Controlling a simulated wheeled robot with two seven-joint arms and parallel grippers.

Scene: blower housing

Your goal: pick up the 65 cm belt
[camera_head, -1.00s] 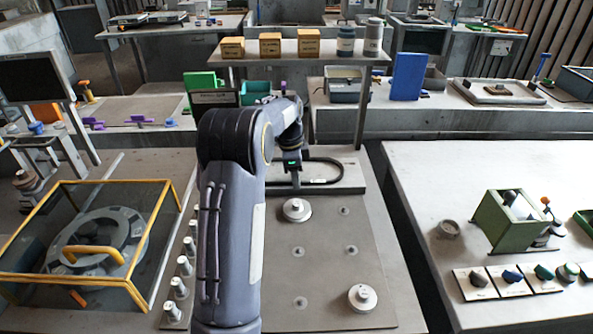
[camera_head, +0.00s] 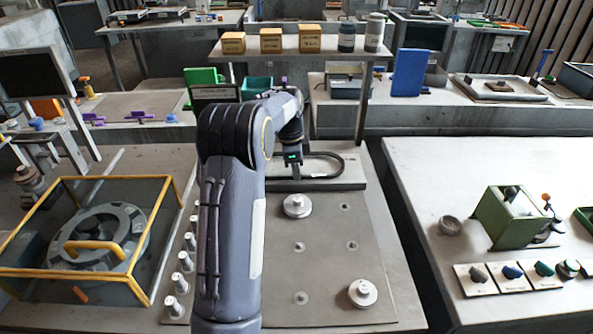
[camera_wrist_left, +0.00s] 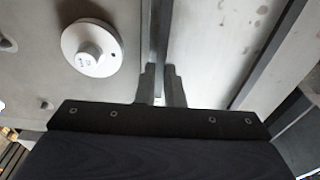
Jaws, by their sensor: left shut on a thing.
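A black belt loop (camera_head: 343,163) shows at the back of the grey work plate, over a low grey tray (camera_head: 345,184). My left gripper (camera_head: 294,178) comes down at the loop's left end and is shut on the belt. My arm hides part of that end. In the left wrist view, the two dark fingers (camera_wrist_left: 159,85) are close together around a thin dark strip, the belt (camera_wrist_left: 157,35). I cannot tell whether the belt touches the tray. My right gripper is not in view.
A pulley (camera_head: 297,206) stands just in front of the tray, and another pulley (camera_head: 363,293) is near the front right of the plate. Several metal pegs line the plate's left side. A yellow-framed guard (camera_head: 150,235) stands left. A shelf (camera_head: 290,58) stands behind.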

